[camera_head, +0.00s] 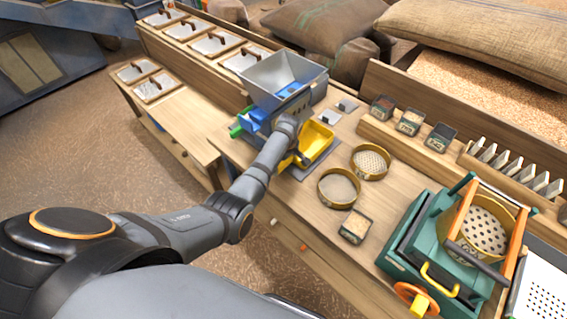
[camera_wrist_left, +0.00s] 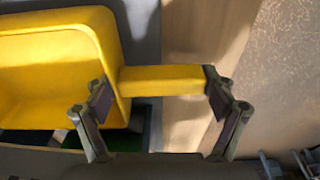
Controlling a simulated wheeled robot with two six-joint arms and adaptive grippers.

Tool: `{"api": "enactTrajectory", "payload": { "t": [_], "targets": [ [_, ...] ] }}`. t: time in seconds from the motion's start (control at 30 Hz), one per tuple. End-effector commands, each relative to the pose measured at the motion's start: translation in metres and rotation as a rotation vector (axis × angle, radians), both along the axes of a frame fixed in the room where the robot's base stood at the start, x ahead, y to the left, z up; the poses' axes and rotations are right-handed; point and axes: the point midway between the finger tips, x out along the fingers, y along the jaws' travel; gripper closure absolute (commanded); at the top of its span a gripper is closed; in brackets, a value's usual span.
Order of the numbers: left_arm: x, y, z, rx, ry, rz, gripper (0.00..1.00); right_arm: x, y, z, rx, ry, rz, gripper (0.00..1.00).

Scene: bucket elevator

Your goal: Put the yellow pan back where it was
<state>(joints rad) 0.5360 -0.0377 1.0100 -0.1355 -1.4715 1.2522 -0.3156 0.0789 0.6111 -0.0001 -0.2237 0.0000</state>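The yellow pan (camera_head: 319,141) sits on a dark mat (camera_head: 299,173) at the front of the grey-hopper machine (camera_head: 283,82). In the left wrist view the pan (camera_wrist_left: 45,75) shows at the left, with its handle (camera_wrist_left: 162,79) reaching right. My left gripper (camera_head: 290,160) is beside the pan, its tips partly hidden in the head view. In the wrist view my left gripper (camera_wrist_left: 160,103) is spread wide. One finger is near the pan's wall and the other near the handle's free end. I cannot tell whether they touch. My right gripper is not in view.
Two round sieves (camera_head: 339,188) and a small sample box (camera_head: 356,227) stand right of the pan. A green shaker machine (camera_head: 440,245) stands farther right. A blue and green part (camera_head: 252,122) is left of the pan. Sacks (camera_head: 325,25) lie behind the bench.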

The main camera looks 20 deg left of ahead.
Motion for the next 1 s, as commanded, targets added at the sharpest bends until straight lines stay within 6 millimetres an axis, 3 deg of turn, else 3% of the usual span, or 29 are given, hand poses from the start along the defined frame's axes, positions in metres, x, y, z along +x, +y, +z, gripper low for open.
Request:
{"api": "enactTrajectory", "payload": {
  "t": [0.03, 0.1, 0.3, 0.53, 0.67, 1.0],
  "targets": [
    [0.000, 0.000, 0.000, 0.001, 0.000, 0.000, 0.10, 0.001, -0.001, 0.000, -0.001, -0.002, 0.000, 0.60],
    [0.000, 0.001, 0.000, 0.001, 0.000, 0.000, 0.00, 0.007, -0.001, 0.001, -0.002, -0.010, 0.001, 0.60],
    [0.000, 0.001, 0.000, 0.001, 0.000, 0.000, 0.00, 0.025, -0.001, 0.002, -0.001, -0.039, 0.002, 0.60],
    [0.000, 0.000, 0.008, 0.001, -0.001, 0.000, 0.00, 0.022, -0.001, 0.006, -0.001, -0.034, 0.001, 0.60],
    [0.000, -0.002, 0.029, 0.000, -0.005, 0.000, 0.00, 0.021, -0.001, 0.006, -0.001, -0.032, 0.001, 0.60],
    [-0.006, -0.010, 0.107, 0.000, -0.004, 0.000, 0.00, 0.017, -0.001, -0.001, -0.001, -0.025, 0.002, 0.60]
  ]
}}
